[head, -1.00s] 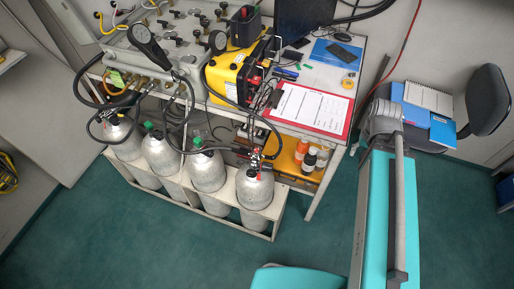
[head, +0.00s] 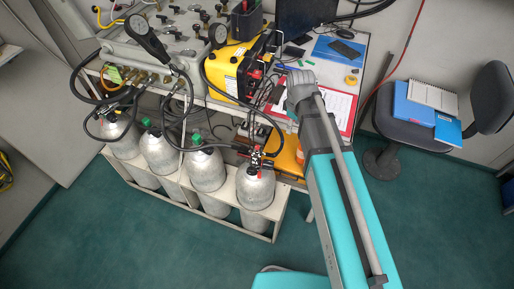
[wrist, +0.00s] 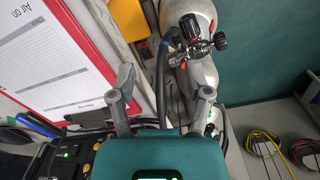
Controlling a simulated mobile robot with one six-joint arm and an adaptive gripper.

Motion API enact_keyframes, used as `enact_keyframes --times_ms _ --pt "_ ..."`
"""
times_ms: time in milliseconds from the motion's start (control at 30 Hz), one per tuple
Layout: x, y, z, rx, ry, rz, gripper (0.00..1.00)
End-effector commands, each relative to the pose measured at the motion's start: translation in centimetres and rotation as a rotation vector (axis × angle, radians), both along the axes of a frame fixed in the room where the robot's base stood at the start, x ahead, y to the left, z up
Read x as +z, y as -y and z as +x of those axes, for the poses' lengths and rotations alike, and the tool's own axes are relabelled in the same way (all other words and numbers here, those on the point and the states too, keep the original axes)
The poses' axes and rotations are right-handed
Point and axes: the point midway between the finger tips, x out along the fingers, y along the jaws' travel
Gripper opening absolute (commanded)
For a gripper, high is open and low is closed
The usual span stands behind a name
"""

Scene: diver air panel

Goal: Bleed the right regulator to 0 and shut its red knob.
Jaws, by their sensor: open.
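The right regulator (head: 256,160) sits on top of the rightmost grey cylinder (head: 255,190) in the head view. A small red part, seemingly its knob (head: 259,174), shows on its front. In the wrist view the regulator (wrist: 193,46) is at the upper middle, with a black round knob (wrist: 221,41) and small red parts, one at its lower left (wrist: 183,65). Its gauge reading cannot be made out. My gripper (wrist: 165,84) is open and empty in the wrist view, its fingers apart and pointing toward the regulator, not touching it.
Several cylinders stand in a white rack (head: 190,204). A black hose (wrist: 161,70) runs beside the regulator. The bench carries a yellow case (head: 228,72) and a red clipboard (head: 341,106), which also shows in the wrist view (wrist: 88,35). A chair (head: 492,95) stands at right.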

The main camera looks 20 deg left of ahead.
Motion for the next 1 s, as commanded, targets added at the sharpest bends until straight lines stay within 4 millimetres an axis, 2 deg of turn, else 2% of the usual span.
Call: enact_keyframes --times_ms 33,200,300,400,567,1000 --pt "-0.6 -2.2 0.3 0.081 0.0 0.0 0.64" --pt "-1.4 -7.7 0.0 0.326 0.0 0.0 0.64" --pt "-1.8 -10.0 -0.4 0.435 0.0 0.0 0.64" --pt "-1.9 -11.6 -0.7 0.506 0.0 0.0 0.64" --pt "-2.0 -12.6 -0.9 0.558 0.0 0.0 0.64" --pt "-2.1 -12.5 -0.9 0.558 0.0 0.0 0.64"
